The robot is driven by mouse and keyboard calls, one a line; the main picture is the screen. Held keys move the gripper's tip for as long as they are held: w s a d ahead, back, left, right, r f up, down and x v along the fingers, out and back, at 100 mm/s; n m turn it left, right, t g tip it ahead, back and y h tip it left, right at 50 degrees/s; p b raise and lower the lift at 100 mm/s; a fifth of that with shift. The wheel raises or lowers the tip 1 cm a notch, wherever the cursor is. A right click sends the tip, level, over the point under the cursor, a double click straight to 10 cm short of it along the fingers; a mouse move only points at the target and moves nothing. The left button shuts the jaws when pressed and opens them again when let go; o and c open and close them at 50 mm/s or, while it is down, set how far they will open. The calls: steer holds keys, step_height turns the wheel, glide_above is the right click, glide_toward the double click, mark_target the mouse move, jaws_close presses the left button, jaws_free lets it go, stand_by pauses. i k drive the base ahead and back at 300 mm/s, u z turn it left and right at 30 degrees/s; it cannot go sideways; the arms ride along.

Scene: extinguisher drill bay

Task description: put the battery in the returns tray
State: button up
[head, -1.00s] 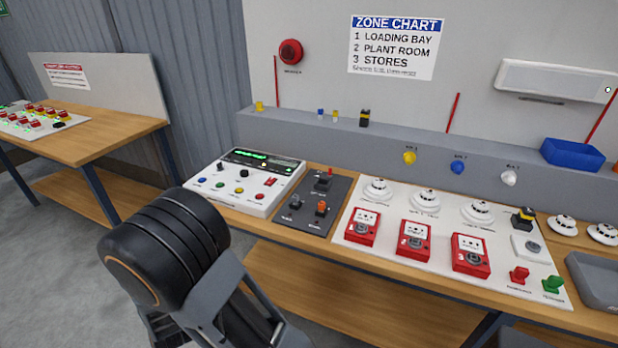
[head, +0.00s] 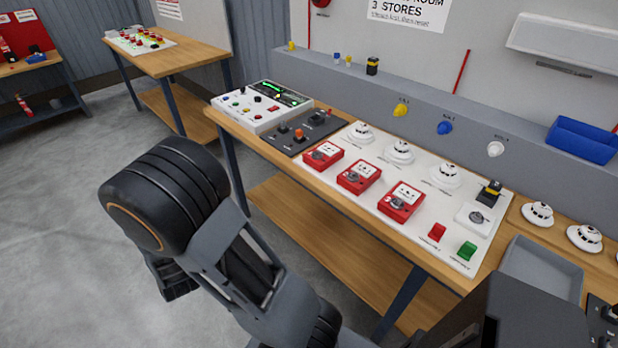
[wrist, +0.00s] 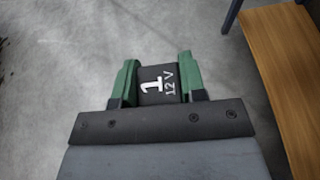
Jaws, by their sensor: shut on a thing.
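In the wrist view my gripper (wrist: 158,78) has its two green fingers shut on a dark battery (wrist: 160,88) marked "1" and "12 V". The battery is between the fingers, with bare concrete floor below and around it. In the head view my gripper and the held battery are not visible; only arm links show. A grey open tray (head: 541,272) sits on the bench at the right, partly covered by a dark part of my body. It looks empty where visible, and no label can be read.
The wooden bench (head: 283,152) carries a white control panel (head: 262,103) and a white board with red call points (head: 358,177). Another black-and-yellow block (head: 490,191) stands on that board, and one (head: 372,66) on the grey ledge. A blue bin (head: 582,141) is at right. Open floor lies left.

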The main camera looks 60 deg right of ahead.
mark_target(536, 281)
steer(key=z, duration=0.55)
steer(key=k, duration=1.2)
steer(key=z, duration=1.05)
steer(key=i, duration=0.35)
